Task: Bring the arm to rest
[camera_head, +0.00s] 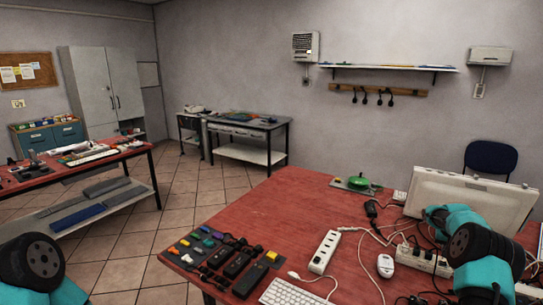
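My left arm shows at the bottom left corner as a teal link with a dark round joint. It is over the floor, left of the red table (262,210). My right arm shows at the right, a teal link with a dark round joint, in front of a white device and over the table's right side. I see no fingertips of either gripper. The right arm hides part of the cables and a white power strip (424,262) behind it.
A white multi-socket strip (324,251), a white mouse (385,265), a keyboard (290,293), black adapters (238,263) and loose cables lie on the red table. A large white device (470,198) stands at right. The table's left middle is clear.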

